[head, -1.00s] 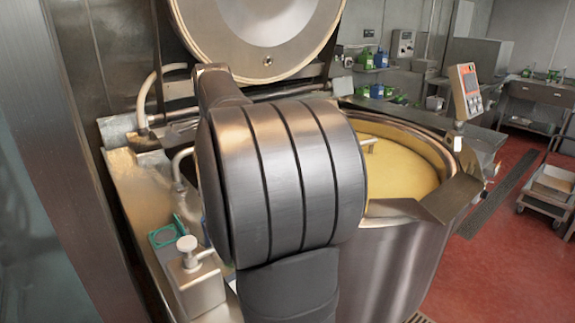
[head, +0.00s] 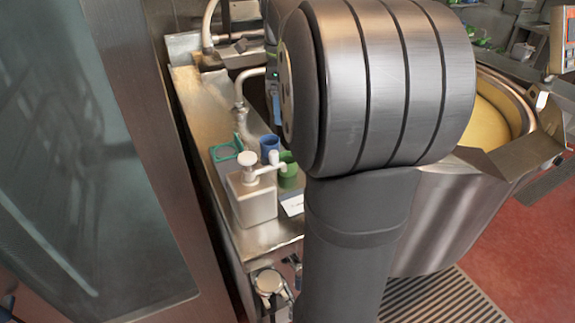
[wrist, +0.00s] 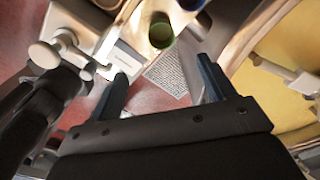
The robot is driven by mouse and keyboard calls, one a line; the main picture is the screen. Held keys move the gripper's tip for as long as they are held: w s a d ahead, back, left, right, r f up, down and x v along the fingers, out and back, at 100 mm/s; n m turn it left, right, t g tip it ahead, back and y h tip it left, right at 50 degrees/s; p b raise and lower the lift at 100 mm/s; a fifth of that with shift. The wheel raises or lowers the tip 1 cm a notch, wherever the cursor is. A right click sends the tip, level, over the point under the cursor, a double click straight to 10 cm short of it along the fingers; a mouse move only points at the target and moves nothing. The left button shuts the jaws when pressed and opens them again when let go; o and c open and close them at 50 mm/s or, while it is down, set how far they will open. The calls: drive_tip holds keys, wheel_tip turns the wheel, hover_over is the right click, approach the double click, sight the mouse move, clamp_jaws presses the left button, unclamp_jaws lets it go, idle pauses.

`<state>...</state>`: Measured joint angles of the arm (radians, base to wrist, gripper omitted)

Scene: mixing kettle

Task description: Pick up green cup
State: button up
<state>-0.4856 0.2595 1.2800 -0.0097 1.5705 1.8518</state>
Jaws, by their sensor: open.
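The green cup (head: 289,174) stands on the metal counter in the head view, just right of the pump bottle, with its right side close to my arm. In the wrist view the green cup (wrist: 161,33) shows near the top middle, ahead of the fingertips. My gripper (wrist: 163,70) is open, with its two fingers spread and nothing between them. The cup lies beyond the gap between the fingers, apart from them. In the head view my arm hides the gripper's fingers.
A blue cup (head: 269,149) stands behind the green one; it also shows at the wrist view's top edge (wrist: 191,4). A pale pump bottle (head: 252,197) stands left of the green cup, near a teal frame (head: 226,151). The kettle (head: 452,212) with yellow contents is at right.

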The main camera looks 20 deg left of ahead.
drive_tip(key=f, duration=1.2)
drive_tip(key=shift+w, duration=0.2)
drive_tip(key=shift+w+d+f, duration=0.1)
drive_tip(key=shift+f, duration=2.6)
drive_tip(key=c, duration=1)
